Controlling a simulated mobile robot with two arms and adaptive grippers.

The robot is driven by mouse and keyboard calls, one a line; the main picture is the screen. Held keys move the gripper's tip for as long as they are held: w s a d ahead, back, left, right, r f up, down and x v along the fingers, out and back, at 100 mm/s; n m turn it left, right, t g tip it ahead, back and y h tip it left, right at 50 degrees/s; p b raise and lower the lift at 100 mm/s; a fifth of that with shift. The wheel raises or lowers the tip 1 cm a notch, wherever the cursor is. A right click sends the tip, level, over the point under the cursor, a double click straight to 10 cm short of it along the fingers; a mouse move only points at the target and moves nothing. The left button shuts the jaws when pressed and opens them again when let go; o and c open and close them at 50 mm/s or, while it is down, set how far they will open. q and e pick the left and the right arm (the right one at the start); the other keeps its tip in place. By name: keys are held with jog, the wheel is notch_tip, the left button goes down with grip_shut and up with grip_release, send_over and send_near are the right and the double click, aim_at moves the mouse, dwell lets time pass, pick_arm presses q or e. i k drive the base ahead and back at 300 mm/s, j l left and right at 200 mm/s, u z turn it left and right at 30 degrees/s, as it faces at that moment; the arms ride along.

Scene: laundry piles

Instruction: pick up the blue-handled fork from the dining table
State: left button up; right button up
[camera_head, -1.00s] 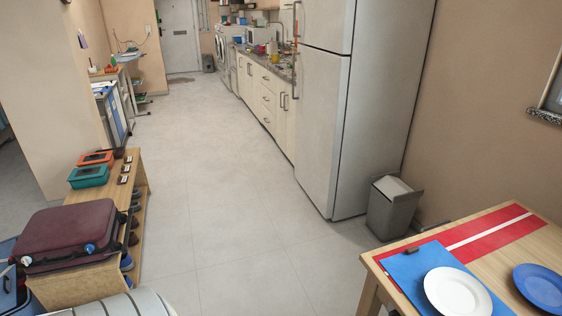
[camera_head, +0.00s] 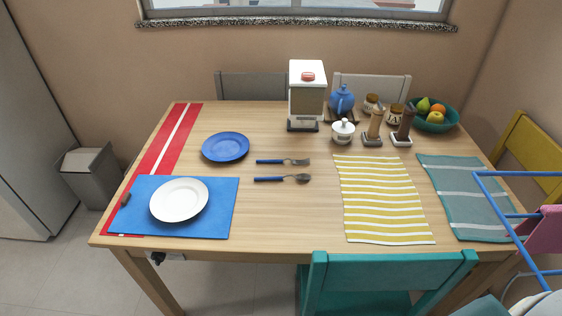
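The blue-handled fork (camera_head: 284,161) lies flat on the dining table (camera_head: 280,220), near its middle. Its blue handle points left and its metal tines point right. A blue-handled spoon (camera_head: 283,179) lies just in front of the fork, roughly parallel and apart from it. A blue plate (camera_head: 226,147) sits to the left of the fork. Neither of my grippers shows in the head view.
A white plate (camera_head: 179,200) rests on a blue placemat (camera_head: 220,215) at front left. A yellow-striped cloth (camera_head: 383,200) lies right of the cutlery. A dispenser (camera_head: 307,95) stands behind. A teal chair (camera_head: 390,275) stands at the front edge, a drying rack (camera_head: 510,225) at right.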

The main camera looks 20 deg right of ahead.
aim_at(295, 162)
jog(key=z, duration=0.7)
